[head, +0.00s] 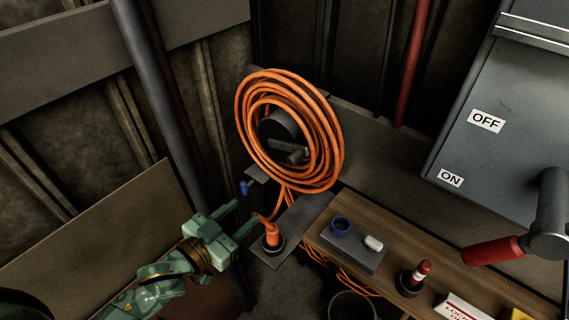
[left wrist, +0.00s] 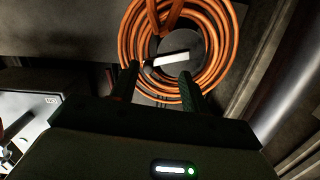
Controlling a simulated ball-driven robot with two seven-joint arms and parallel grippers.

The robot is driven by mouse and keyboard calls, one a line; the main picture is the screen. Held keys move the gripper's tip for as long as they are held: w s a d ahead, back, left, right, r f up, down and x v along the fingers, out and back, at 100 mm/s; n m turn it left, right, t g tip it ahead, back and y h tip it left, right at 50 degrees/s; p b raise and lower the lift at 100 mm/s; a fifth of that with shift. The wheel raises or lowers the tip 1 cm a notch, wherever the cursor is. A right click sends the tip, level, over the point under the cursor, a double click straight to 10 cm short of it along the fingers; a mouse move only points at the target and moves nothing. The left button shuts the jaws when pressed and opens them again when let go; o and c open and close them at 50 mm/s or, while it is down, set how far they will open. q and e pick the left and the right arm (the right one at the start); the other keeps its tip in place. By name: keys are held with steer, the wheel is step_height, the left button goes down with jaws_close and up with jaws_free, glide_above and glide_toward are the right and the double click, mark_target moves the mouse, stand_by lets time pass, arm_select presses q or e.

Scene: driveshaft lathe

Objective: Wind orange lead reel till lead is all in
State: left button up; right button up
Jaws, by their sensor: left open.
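The orange lead (head: 331,135) is coiled in several loops around a reel on the wall, with a dark round hub (head: 277,124) and a grey bar-like part (head: 290,152) at its front. Lead runs down from the coil. An orange plug end (head: 272,236) stands upright in a dark round holder below the reel. My left gripper (head: 241,217) is open and empty, below and left of the coil, close to the plug; contact cannot be told. In the left wrist view, the hub's pale bar (left wrist: 172,58) shows beyond the open fingers (left wrist: 158,88). My right gripper is not in view.
A wooden bench (head: 330,233) at right holds a grey tray (head: 352,256) with a blue ring, and a red-capped item (head: 420,271). A blue knob (head: 246,187) sits below the reel. A switch box (head: 490,120) has a red-handled lever (head: 492,250). A grey pole (head: 165,95) stands left.

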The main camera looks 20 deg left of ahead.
arm_select(q)
steer(key=t+h, duration=0.1)
glide_toward(290, 163)
steer(key=shift+n, duration=0.3)
steer(key=b+x, duration=0.1)
steer(key=x, duration=1)
steer(key=shift+r, duration=0.1)
jaws_close()
